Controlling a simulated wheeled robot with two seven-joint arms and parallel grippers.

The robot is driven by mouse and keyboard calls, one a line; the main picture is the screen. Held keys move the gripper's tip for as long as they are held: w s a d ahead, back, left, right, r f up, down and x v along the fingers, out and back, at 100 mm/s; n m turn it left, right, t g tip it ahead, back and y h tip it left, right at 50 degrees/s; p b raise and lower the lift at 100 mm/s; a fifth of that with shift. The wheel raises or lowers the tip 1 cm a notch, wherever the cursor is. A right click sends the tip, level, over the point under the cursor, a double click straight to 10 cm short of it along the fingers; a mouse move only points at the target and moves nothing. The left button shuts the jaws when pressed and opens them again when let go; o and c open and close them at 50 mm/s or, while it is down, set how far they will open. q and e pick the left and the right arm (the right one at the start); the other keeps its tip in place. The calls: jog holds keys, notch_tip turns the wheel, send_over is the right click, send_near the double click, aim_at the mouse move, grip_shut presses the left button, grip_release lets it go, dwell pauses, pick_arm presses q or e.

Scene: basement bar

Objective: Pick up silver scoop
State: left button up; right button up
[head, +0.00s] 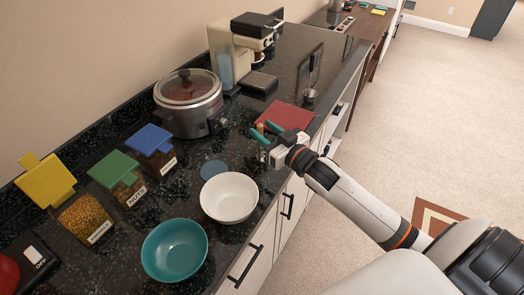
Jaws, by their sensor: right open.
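A small scoop (310,94) with a silver bowl and a long dark handle is at the back right of the dark counter, near its edge. I take it to be the silver scoop. My right gripper (266,131) reaches in from the right, over the counter's front edge. Its teal fingers are apart and point left, nearer to me than the scoop and clear of it. A small tan item (260,128) shows by the fingertips; I cannot tell whether it touches them. My left gripper is out of view.
A red mat (287,115) lies between my right gripper and the scoop. A white bowl (229,197) and a teal bowl (174,249) stand in front. A slow cooker (189,103), a coffee machine (240,50) and lidded ingredient bins (120,178) line the wall side.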

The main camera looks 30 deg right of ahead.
jog(key=p+x, duration=0.1)
jog(key=x, duration=0.3)
jog(key=shift+w+f, duration=0.15)
jog(key=shift+w, duration=0.1)
jog(key=shift+s, duration=0.15)
jog(key=shift+c, duration=0.8)
grip_shut()
